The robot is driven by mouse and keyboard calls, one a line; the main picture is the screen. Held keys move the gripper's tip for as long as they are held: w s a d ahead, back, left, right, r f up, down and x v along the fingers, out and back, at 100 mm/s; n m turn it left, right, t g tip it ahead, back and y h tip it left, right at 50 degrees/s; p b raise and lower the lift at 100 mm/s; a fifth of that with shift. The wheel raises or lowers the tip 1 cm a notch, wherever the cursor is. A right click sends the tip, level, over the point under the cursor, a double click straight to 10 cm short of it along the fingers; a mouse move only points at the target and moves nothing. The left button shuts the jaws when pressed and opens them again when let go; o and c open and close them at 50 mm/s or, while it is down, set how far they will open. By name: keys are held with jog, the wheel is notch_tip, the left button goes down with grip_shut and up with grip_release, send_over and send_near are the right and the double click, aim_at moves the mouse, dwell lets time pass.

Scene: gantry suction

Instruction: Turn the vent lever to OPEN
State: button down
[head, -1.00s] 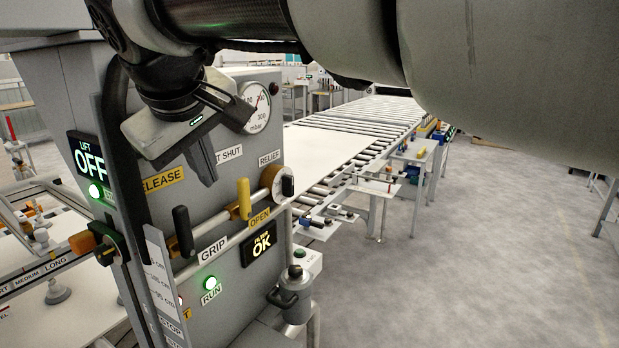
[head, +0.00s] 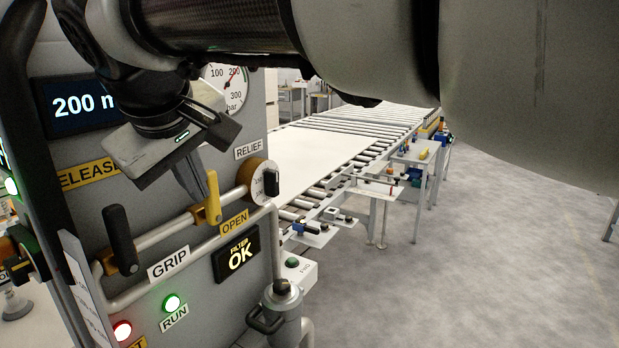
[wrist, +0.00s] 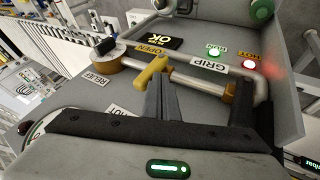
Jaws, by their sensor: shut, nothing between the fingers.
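The vent lever (head: 211,200) is a short yellow handle on a horizontal pipe on the grey panel, beside the yellow OPEN label (head: 234,226). It stands roughly upright in the head view. It also shows in the wrist view (wrist: 151,73), with the OPEN label beyond it. My gripper (head: 192,192) is shut and empty, its fingertips just left of the lever; the fingers also show in the wrist view (wrist: 163,86), right of the lever. I cannot tell whether they touch it. The SHUT label (wrist: 121,112) is partly hidden by my gripper in the wrist view.
A black handle (head: 121,240) stands left on the same pipe, above the GRIP label (head: 169,263). The RELIEF knob (head: 264,182) is at the right. A bent grey rail (head: 205,250) runs in front of the panel. A roller conveyor (head: 345,150) lies behind; open floor is right.

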jog(key=shift+r, duration=0.15)
dwell(0.3)
jog(key=shift+w+d+g+p, duration=0.2)
jog(key=shift+g+p, duration=0.1)
jog(key=shift+p, duration=0.3)
